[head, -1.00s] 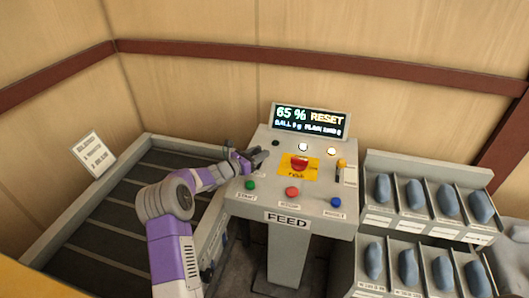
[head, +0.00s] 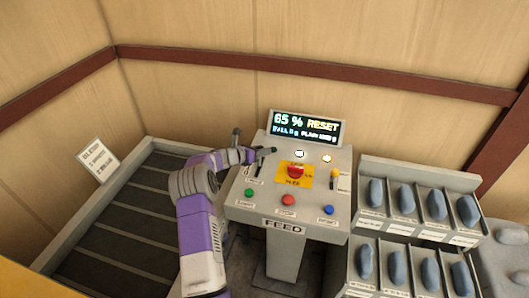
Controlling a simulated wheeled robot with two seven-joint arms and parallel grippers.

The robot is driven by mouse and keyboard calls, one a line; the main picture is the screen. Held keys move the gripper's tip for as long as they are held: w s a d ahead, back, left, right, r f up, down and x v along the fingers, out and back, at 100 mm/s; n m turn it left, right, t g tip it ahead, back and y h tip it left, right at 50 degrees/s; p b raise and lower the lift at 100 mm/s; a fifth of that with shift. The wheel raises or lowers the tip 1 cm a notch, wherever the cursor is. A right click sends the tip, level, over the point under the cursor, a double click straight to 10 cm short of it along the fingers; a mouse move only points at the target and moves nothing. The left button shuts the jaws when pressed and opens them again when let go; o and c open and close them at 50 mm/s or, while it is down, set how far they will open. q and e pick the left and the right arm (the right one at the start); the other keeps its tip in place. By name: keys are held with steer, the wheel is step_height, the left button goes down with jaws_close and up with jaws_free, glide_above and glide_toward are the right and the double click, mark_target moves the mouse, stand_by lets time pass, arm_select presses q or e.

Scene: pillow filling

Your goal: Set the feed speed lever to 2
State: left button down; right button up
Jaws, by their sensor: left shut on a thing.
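The grey control console (head: 262,212) has a FEED sign on its front. A slot (head: 259,167) with a small label runs along the left side of its sloped top. My left gripper (head: 258,154) is at the upper end of this slot, shut on the feed speed lever there. The fingers mostly hide the lever, and its scale numbers are too small to read. The display (head: 306,127) at the back reads 65 % and RESET, with smaller text below. My right gripper is not in view.
A red button (head: 296,171) on a yellow plate sits mid-panel, with a small yellow-topped control (head: 335,174) to its right. Green, red and blue buttons line the front. Racks (head: 420,222) of blue-grey pieces stand right; a slatted bed (head: 120,215) lies left.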

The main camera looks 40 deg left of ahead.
arm_select(q)
steer(key=shift+w+a, duration=0.15)
steer(key=shift+a, duration=0.05)
stand_by(0.4)
steer(key=c, duration=0.8)
jaws_free()
steer(key=shift+f, duration=0.1)
steer(key=shift+o, duration=0.2)
steer(key=v, duration=0.7)
steer(key=shift+s+b, duration=0.25)
steer(key=shift+b, duration=0.2)
